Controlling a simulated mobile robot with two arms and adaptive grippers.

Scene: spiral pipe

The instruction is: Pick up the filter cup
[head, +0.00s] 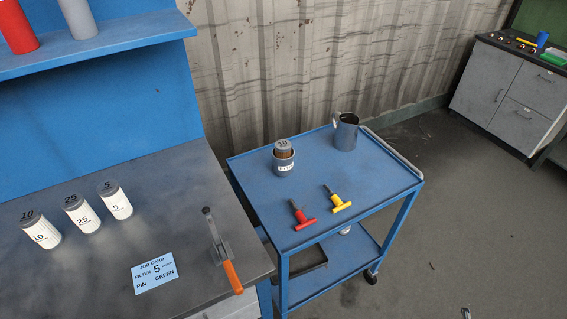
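On the blue cart's top, toward the back left, stands a dark cup (284,167) with a white label whose text is too small to read. A brownish cylinder with a grey top marked 10 (283,147) sits upright in it; this looks like the filter cup. A grey metal jug (346,134) with a handle stands apart from it at the back right of the cart. Neither of my grippers is in view, and nothing touches the cup.
The blue cart (381,196) also holds red (301,216) and yellow (338,201) T-handled pins. The grey workbench (170,205) at left bears white filters marked 10, 25 and 5, a job card (155,273) and an orange-handled tool (232,276). Floor right of the cart is mostly clear.

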